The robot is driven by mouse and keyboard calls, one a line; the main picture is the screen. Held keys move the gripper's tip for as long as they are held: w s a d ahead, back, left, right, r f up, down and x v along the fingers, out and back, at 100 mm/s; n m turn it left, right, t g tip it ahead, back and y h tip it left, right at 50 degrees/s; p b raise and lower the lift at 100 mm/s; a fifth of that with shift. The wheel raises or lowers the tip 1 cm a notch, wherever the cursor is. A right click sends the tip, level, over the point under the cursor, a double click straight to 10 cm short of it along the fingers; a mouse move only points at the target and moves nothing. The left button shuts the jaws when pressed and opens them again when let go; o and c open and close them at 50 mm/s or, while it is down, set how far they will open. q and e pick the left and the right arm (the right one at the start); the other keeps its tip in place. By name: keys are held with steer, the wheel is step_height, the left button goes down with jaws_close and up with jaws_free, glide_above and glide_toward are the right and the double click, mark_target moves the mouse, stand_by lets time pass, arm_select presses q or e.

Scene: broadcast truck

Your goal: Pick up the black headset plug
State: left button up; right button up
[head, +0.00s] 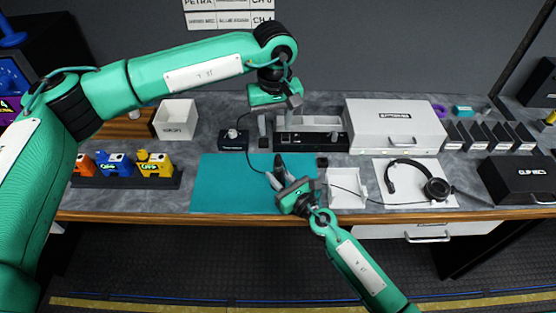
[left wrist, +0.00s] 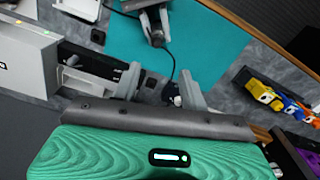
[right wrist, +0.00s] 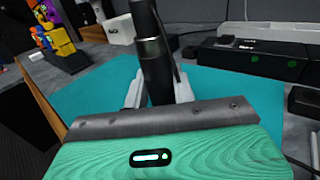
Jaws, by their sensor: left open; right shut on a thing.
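My right gripper (head: 281,178) is shut on a black cylindrical plug (right wrist: 154,70), seemingly the black headset plug, and holds it over the teal mat (head: 225,185). In the right wrist view the plug stands between the fingers, its thinner end up and out of frame. A headset (head: 436,188) lies on a white sheet at the right, its thin cable running left toward my right gripper. My left gripper (head: 292,100) is open and empty above the back of the counter. In the left wrist view a small dark connector with a cable (left wrist: 172,90) shows beyond its fingers.
A small black box (head: 233,141) with a cable stands behind the mat. A black rack unit (head: 318,144), a silver case (head: 395,125) and a white tray (head: 346,190) are nearby. Orange, blue and yellow items (head: 154,164) stand left. The mat's left half is clear.

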mark_target(278, 155)
arm_select(q)
step_height(278, 155, down, 6)
steer(key=shift+f, duration=0.1)
steer(key=f, duration=0.5)
steer(key=shift+d+f, duration=0.15)
steer(key=shift+d, duration=0.2)
jaws_close()
